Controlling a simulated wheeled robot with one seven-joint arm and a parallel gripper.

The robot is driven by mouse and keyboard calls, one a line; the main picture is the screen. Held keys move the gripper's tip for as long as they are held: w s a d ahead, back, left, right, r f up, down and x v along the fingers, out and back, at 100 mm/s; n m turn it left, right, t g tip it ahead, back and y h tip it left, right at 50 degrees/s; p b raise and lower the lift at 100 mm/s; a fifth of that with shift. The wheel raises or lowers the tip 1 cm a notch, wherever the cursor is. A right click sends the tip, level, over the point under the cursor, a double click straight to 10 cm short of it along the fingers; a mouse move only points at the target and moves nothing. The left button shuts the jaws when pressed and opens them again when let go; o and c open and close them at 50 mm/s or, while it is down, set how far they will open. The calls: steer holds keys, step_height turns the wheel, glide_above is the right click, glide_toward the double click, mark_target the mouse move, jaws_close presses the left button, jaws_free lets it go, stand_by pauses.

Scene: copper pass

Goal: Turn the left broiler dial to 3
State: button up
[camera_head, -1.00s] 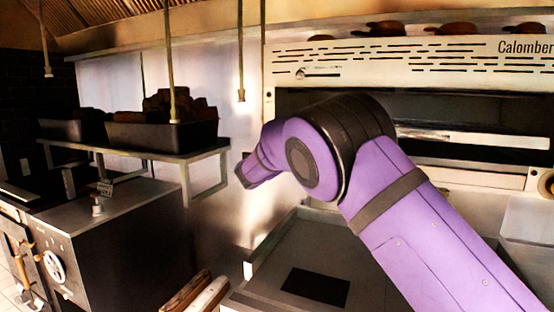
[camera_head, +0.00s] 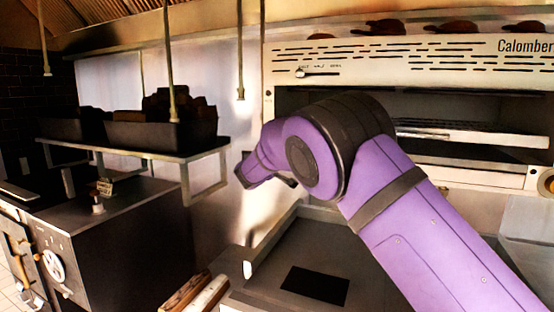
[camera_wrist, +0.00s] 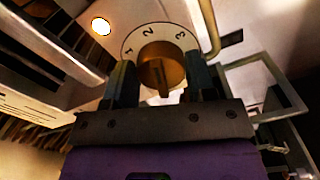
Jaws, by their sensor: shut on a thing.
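The left broiler dial (camera_wrist: 163,66) shows in the wrist view as a copper knob on a pale round plate marked 1, 2 and 3. My gripper (camera_wrist: 160,84) has its two dark fingers on either side of the knob and is shut on it. The knob has a raised ridge along its front, low in the picture; I cannot tell which number it marks. In the head view the broiler (camera_head: 390,62) is the pale unit at the right, and my purple arm reaches across its lower left. The dial and my fingertips are hidden there behind the arm.
Another brass knob (camera_head: 547,184) shows at the broiler's right edge. A shelf (camera_head: 150,152) with dark loaf pans (camera_head: 160,133) stands at the left, above a steel cabinet (camera_head: 110,240). A grey counter (camera_head: 370,265) lies below my arm.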

steer(key=m, duration=0.4)
steer(key=shift+f, duration=0.2)
steer(key=shift+a+f+m, duration=0.1)
steer(key=shift+m, duration=2.1)
steer(key=o, duration=0.9)
steer(key=v, duration=1.1)
